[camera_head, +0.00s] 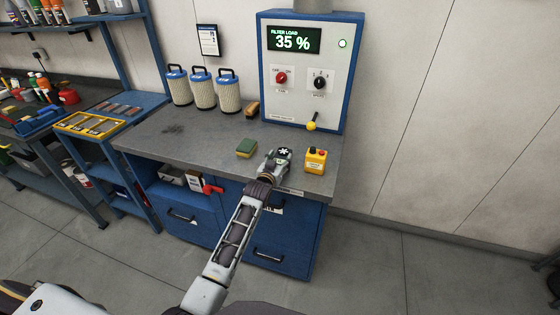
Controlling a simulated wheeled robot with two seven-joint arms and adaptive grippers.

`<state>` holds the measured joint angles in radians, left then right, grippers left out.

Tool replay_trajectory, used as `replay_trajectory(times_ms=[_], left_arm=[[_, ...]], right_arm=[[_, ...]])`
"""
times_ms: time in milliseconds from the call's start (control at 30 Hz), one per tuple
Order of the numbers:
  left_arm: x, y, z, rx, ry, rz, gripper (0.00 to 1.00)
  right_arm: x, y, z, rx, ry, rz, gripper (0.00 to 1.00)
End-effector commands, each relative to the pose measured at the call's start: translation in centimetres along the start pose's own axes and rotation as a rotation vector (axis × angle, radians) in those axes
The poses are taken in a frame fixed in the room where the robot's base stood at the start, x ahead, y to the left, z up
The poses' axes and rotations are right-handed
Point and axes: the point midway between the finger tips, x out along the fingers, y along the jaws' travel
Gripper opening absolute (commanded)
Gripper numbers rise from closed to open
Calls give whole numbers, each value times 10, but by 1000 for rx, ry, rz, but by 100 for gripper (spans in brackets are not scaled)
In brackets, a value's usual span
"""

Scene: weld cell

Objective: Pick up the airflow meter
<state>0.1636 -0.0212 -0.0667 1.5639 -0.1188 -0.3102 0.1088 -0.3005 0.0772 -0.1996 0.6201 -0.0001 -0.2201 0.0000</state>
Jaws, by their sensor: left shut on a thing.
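The airflow meter (285,153) appears as a small dark round head with a white fan-like star, at the front right of the grey bench top. My left gripper (276,162) reaches in from below and is shut on it. The gripper and wrist hide much of its body. I cannot tell whether it touches the bench or is just above it. My right gripper is not in view.
Three filter canisters (203,91) and a blue-framed control cabinet (308,72) reading 35 % stand behind. Bench top (190,135) left is clear.

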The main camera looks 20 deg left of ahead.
Motion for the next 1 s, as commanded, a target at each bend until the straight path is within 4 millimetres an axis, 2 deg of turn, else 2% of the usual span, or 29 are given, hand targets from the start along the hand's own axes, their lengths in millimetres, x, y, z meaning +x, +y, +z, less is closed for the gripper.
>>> replay_trajectory(times_ms=[267,700,1000], left_arm=[[-3,0,-21,0,5,0,25],[-12,0,-82,1,5,0,25],[-15,0,-100,1,4,0,25]], right_arm=[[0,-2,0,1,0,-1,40],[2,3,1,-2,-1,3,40],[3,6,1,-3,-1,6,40]])
